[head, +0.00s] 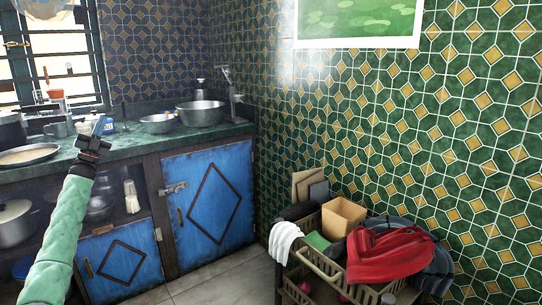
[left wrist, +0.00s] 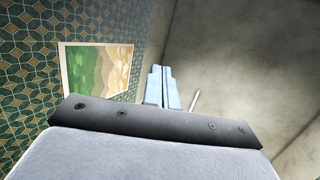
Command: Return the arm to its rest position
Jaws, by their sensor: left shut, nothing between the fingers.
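My left arm comes in from the lower left of the head view in a pale green sleeve. My left gripper (head: 99,126) is raised in front of the counter and points upward, with its light blue fingers together and empty. In the left wrist view the gripper's fingers (left wrist: 163,88) are closed side by side, with a wall picture and bare ceiling behind them. My right gripper does not show in either view. The gas hotplate cannot be made out.
A dark green counter (head: 140,143) runs along the left, with metal bowls (head: 200,113) and a pan (head: 28,154) on it. Blue cabinet doors (head: 210,205) are below. A rack (head: 335,268) with a red cloth (head: 390,255) stands at the right. Some floor between is clear.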

